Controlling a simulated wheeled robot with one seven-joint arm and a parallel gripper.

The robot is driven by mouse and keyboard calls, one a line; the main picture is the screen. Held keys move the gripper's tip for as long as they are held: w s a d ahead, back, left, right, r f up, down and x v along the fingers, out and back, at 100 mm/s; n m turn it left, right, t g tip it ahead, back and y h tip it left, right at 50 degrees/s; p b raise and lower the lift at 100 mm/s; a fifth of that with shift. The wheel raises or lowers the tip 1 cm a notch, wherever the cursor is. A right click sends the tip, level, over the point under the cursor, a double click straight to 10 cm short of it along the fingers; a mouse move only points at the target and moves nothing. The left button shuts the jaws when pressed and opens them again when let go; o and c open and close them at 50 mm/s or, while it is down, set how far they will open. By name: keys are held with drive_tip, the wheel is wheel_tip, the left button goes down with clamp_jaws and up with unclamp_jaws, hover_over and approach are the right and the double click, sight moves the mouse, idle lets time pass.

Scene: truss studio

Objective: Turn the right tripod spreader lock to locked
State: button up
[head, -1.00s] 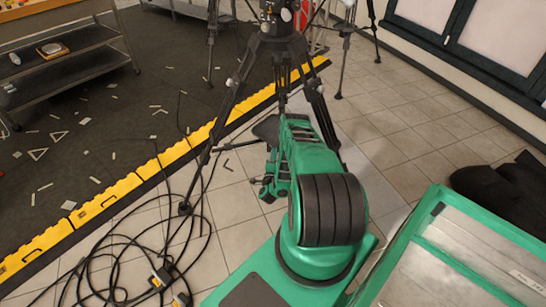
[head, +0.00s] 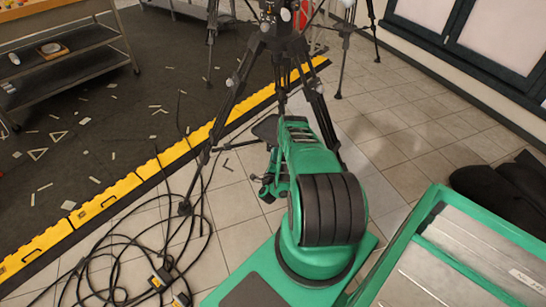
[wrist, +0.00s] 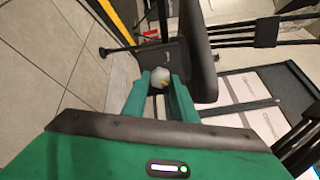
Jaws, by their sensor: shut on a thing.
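The black tripod (head: 284,50) stands upright at the top middle of the head view with its legs spread on the floor. In the wrist view, my gripper (wrist: 158,88) has its two green fingers around a small pale grey knob (wrist: 157,78) with a yellowish mark, which I take to be the spreader lock. The fingers are shut on it. A dark block of the tripod sits behind the knob. In the head view my own arm hides the gripper's fingertips and the knob.
A yellow and black cable ramp (head: 95,207) runs diagonally across the floor. Loose black cables (head: 140,245) lie at the lower left. A metal shelf cart (head: 70,65) stands at upper left, and a green-edged case (head: 470,250) at lower right.

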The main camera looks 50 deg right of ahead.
drive_tip(key=shift+s+f, duration=0.2)
drive_tip(key=o, duration=1)
drive_tip(key=shift+o, duration=0.2)
drive_tip(key=shift+w, duration=0.1)
drive_tip(key=shift+a, duration=0.1)
drive_tip(key=v, duration=1)
drive_tip(key=shift+s+a, duration=0.2)
drive_tip(key=shift+s, duration=0.05)
